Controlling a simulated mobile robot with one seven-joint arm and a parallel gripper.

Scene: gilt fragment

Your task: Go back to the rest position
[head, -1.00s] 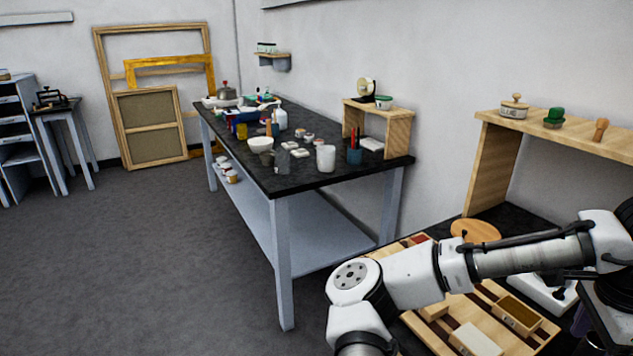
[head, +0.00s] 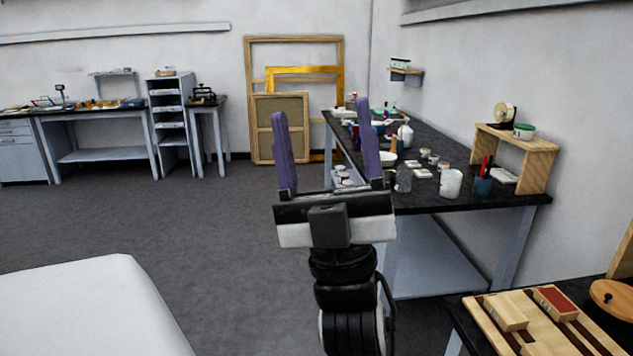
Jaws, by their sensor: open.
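My gripper (head: 326,148) stands upright in the middle of the head view, its two purple fingers pointing up and spread wide apart. Nothing is between the fingers. It shows in front of the near end of the dark-topped workbench (head: 440,201), and its right finger hides part of that bench's left side. I cannot tell exactly how far the gripper is from the bench.
A wooden tray with blocks (head: 487,315) lies on a dark table at the lower right. Picture frames (head: 335,55) lean on the back wall. A long bench (head: 105,155) stands at the far left. The grey floor (head: 200,228) at left centre is clear.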

